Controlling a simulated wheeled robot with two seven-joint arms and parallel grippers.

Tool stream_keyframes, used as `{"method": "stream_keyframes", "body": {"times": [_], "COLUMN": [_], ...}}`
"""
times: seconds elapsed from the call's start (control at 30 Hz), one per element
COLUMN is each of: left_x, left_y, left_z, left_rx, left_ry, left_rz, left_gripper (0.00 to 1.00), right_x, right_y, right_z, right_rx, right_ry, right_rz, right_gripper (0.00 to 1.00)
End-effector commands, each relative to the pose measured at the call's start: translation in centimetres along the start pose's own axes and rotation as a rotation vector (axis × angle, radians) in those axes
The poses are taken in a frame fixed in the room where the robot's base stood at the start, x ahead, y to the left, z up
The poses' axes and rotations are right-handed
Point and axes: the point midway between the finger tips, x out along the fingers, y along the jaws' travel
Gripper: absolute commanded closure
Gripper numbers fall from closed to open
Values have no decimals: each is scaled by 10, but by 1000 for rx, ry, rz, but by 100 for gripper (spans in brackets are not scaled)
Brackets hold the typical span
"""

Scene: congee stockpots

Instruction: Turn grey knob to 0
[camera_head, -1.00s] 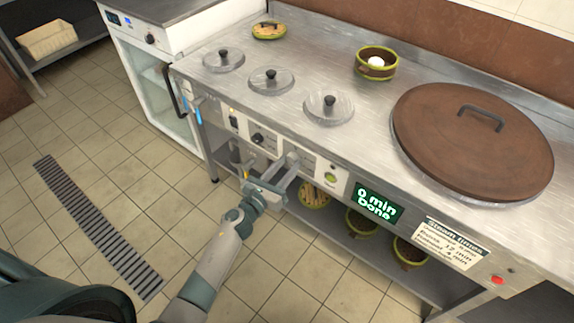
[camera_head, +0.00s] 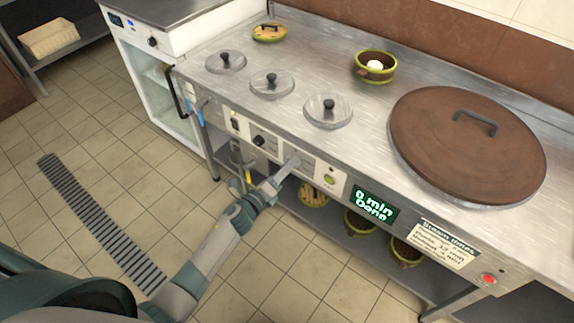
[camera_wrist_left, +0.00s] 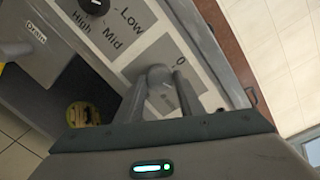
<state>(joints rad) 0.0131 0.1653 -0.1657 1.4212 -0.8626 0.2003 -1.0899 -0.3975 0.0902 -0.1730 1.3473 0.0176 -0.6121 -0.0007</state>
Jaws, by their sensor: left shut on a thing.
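The grey knob (camera_wrist_left: 158,78) shows in the left wrist view on the steel front panel (camera_wrist_left: 206,98), beside a printed 0. My left gripper (camera_wrist_left: 160,92) is shut on it, with one finger on each side. In the head view my left gripper (camera_head: 288,166) reaches the panel and mostly covers the knob. The knob's exact pointing is hard to read because the fingers hide part of it. My right gripper is not in view.
A black knob (camera_head: 258,140) sits to the left, near the Low, Mid and High labels. A green button (camera_head: 329,180) and a lit display (camera_head: 374,205) lie to the right. Bowls (camera_head: 360,221) stand on the shelf below. The floor in front is clear.

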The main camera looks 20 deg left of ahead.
Motion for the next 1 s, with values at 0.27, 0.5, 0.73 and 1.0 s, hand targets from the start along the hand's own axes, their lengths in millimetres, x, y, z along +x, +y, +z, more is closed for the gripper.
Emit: {"method": "stream_keyframes", "body": {"times": [0.27,0.5,0.73,1.0], "left_x": [0,0,0,0], "left_y": [0,0,2,2], "left_z": [2,2,3,2], "left_rx": [-262,-489,-707,-940], "left_ry": [18,33,48,64], "left_rz": [4,5,7,7], "left_gripper": [88,88,88,88], "right_x": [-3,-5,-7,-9], "right_y": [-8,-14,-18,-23], "right_z": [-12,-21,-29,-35], "right_rx": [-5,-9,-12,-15], "right_ry": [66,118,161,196], "right_rz": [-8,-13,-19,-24], "right_gripper": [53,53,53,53]}}
